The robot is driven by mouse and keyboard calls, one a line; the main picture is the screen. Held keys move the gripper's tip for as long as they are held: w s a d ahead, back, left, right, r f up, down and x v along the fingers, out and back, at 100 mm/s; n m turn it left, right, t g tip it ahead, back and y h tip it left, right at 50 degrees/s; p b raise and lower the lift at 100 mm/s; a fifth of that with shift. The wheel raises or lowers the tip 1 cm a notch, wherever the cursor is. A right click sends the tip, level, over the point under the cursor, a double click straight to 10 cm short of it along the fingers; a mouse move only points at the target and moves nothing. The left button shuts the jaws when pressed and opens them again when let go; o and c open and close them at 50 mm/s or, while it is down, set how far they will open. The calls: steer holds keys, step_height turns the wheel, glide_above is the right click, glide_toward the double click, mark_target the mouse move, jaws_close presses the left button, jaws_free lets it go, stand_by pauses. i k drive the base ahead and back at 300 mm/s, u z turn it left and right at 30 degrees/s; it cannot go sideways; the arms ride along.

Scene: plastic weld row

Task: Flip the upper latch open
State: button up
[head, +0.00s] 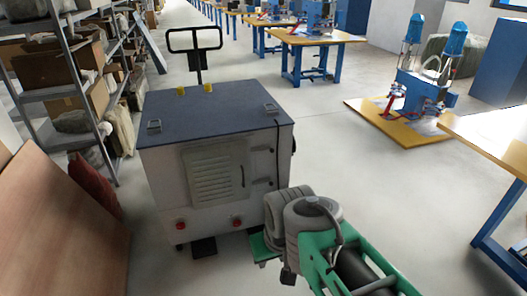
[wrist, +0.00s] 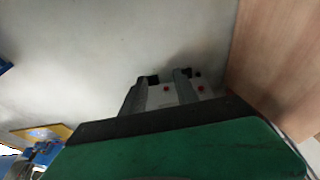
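A pale cabinet on wheels (head: 225,165) with a dark top stands left of centre in the head view. Its front has a louvred panel (head: 214,174) with a dark handle (head: 242,171). Right of the panel are two small dark fittings; the higher one, which looks like the upper latch (head: 262,150), sits above the lower one (head: 262,182). I cannot tell their position in detail. My gripper (wrist: 165,77) is open and empty, with two separated grey fingers in the wrist view. My arm mostly hides it in the head view, low before the cabinet's right side. No latch is distinguishable in the wrist view.
Red knobs (head: 180,226) sit low on the cabinet front. A brown board (head: 62,225) leans at left, near loaded shelves (head: 75,85). A yellow platform with a blue machine (head: 420,95) and a workbench (head: 495,148) are at right. Floor between is clear.

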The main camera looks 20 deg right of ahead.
mark_target(261, 148)
steer(key=z, duration=0.15)
steer(key=i, duration=1.15)
steer(key=u, duration=0.7)
